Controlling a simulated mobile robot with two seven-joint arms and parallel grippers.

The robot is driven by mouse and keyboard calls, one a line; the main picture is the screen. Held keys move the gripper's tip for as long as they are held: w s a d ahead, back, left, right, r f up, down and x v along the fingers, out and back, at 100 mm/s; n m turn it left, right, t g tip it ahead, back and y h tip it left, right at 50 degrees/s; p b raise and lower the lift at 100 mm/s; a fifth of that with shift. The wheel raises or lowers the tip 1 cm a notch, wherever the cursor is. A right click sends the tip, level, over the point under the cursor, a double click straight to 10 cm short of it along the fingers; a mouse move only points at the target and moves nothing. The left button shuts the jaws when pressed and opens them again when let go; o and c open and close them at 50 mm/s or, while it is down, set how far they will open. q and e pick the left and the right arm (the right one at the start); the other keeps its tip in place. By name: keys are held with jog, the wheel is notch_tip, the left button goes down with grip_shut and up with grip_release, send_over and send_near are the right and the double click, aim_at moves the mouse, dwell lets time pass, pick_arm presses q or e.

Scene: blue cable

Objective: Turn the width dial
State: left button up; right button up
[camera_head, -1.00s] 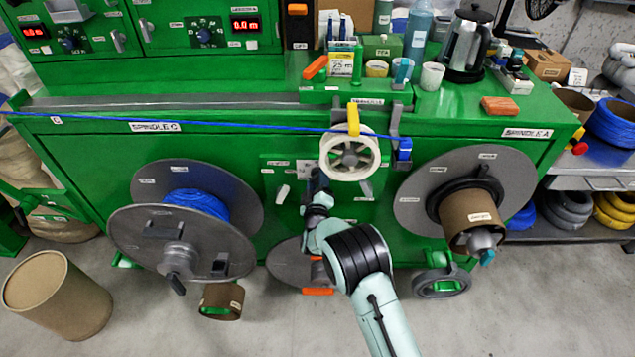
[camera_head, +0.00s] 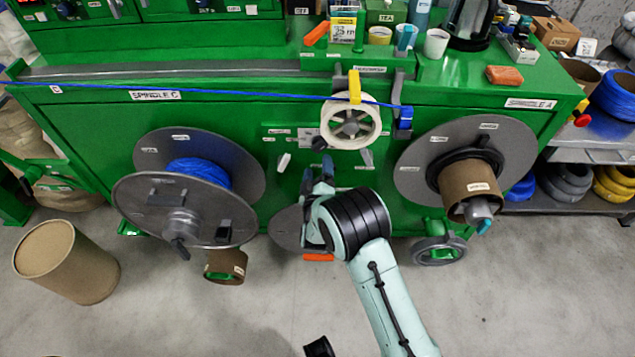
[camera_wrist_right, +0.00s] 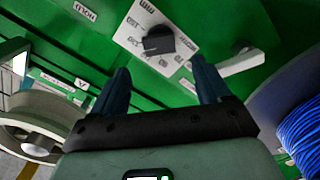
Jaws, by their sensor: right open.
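The width dial is a black knob (camera_wrist_right: 158,42) on a white plate with printed marks, on the green machine front. In the head view a dark knob (camera_head: 318,143) shows just left of the white wheel. My right gripper (camera_head: 317,168) is open and empty below it, with its fingers pointing at the panel. In the right wrist view the two dark blue fingers (camera_wrist_right: 160,66) are spread, and the knob lies beyond the tips, roughly between them. The fingers do not appear to touch it. I do not make out my left gripper.
A white handle (camera_wrist_right: 240,62) sits beside the dial plate. The white wheel (camera_head: 351,127) and taut blue cable (camera_head: 240,94) are close by. The spindle C spool (camera_head: 150,218) stands left, the spindle A reel (camera_head: 420,165) right.

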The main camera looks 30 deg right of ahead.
pick_arm(q)
jog(key=shift+s+d+r, duration=0.15)
jog(key=shift+s+r, duration=0.25)
jog(key=shift+s, duration=0.05)
pick_arm(e)
jog(key=v, duration=0.6)
jog(key=s+a+f+m+g+y, duration=0.25)
jog(key=s+f+g+y, duration=0.2)
jog(key=s+f, duration=0.6)
jog(key=s+a+f+m+g+y, duration=0.25)
jog(key=s+f+g+y, duration=0.35)
jog(key=f, duration=0.8)
jog(key=s+a+f+m+g+y, duration=0.1)
jog(key=s+a+m+g, duration=0.15)
jog(key=s+a, duration=0.45)
jog(key=s+a+f+m+g+y, duration=0.1)
jog(key=s+a+g+y, duration=0.15)
jog(key=s, duration=0.95)
pick_arm(q)
notch_tip(320, 180, up, 13)
jog(key=g+p, duration=0.1)
jog(key=p, duration=1.3)
jog(key=shift+w, duration=0.15)
pick_arm(e)
notch_tip(320, 180, up, 13)
jog(key=w, duration=0.1)
jog(key=shift+w+a+f+n+g+h, duration=0.2)
jog(key=shift+w+a+n+g+h, duration=0.1)
jog(key=shift+n+g+h, duration=0.1)
